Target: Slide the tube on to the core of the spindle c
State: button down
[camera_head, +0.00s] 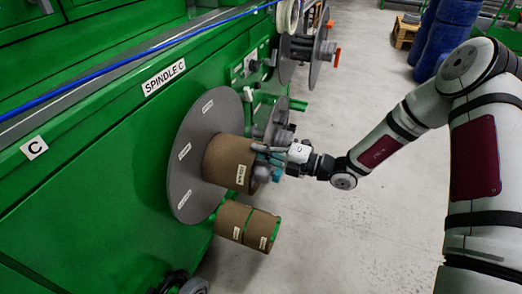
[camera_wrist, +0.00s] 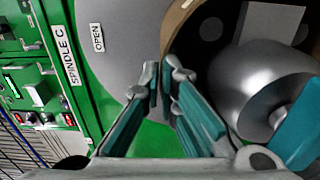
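The tube (camera_head: 226,160) is a brown cardboard cylinder with a white label, lying sideways against the grey disc (camera_head: 184,150) of spindle C. In the wrist view, its brown rim (camera_wrist: 174,28) surrounds a silver domed core (camera_wrist: 252,82) with a teal part. The tube sits around the core. The depth it reaches at the disc is hidden. My gripper (camera_head: 264,160) is at the tube's outer end. In the wrist view, my gripper's teal fingers (camera_wrist: 164,76) converge with a narrow gap at the tube's rim. They appear shut on its wall.
Two brown tubes (camera_head: 248,226) rest on a green holder below. The green machine (camera_head: 90,180) with its "SPINDLE C" label (camera_head: 164,78) fills the left. Another spindle (camera_head: 300,50) stands farther back. A blue cable (camera_head: 130,67) runs along the top edge.

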jog(key=shift+w+a, duration=0.1)
jog(key=shift+a, duration=0.3)
dwell(0.6)
jog(key=shift+a+f, duration=0.1)
jog(key=shift+f, duration=0.35)
dwell(0.5)
jog(key=c, duration=1.8)
grip_release()
jog(key=shift+a+f, duration=0.1)
jog(key=shift+a, duration=0.05)
jog(key=shift+o, duration=0.4)
jog(key=shift+o, duration=0.4)
jog(key=shift+d, duration=0.2)
jog(key=shift+o, duration=1.2)
jog(key=shift+d, duration=0.1)
jog(key=shift+d+f, duration=0.1)
jog(key=shift+d, duration=0.05)
jog(key=shift+c, duration=0.3)
jog(key=shift+f, duration=0.25)
jog(key=shift+c, duration=1)
